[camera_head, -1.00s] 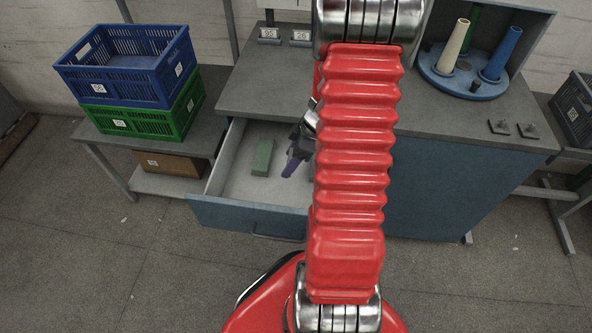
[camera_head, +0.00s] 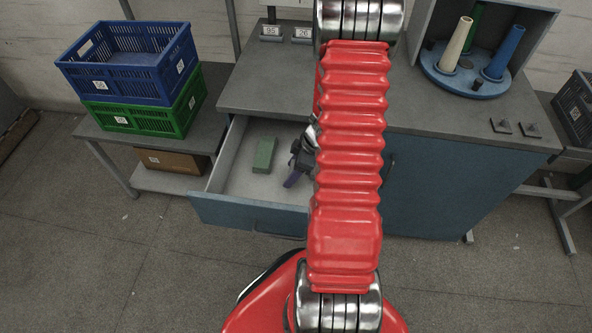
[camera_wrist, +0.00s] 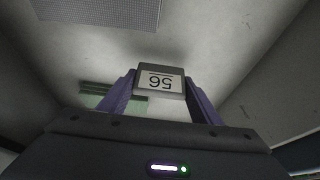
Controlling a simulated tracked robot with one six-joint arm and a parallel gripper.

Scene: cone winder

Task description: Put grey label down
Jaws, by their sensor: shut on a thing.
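The grey label (camera_wrist: 159,80) is a small grey block with a white face that reads 56, upside down in the wrist view. My gripper (camera_wrist: 160,92) is shut on it, with one purple finger at each side. In the head view my gripper (camera_head: 292,179) is inside the open drawer (camera_head: 245,212), partly behind my red arm. The label is hidden there. I cannot tell whether the label touches the drawer floor.
A green block (camera_head: 264,155) lies in the drawer, left of my gripper. Two number tags (camera_head: 271,31) stand on the worktop (camera_head: 262,85). A blue crate (camera_head: 120,85) sits on a green crate (camera_head: 150,118) at left. A peg turntable (camera_head: 463,82) stands at right.

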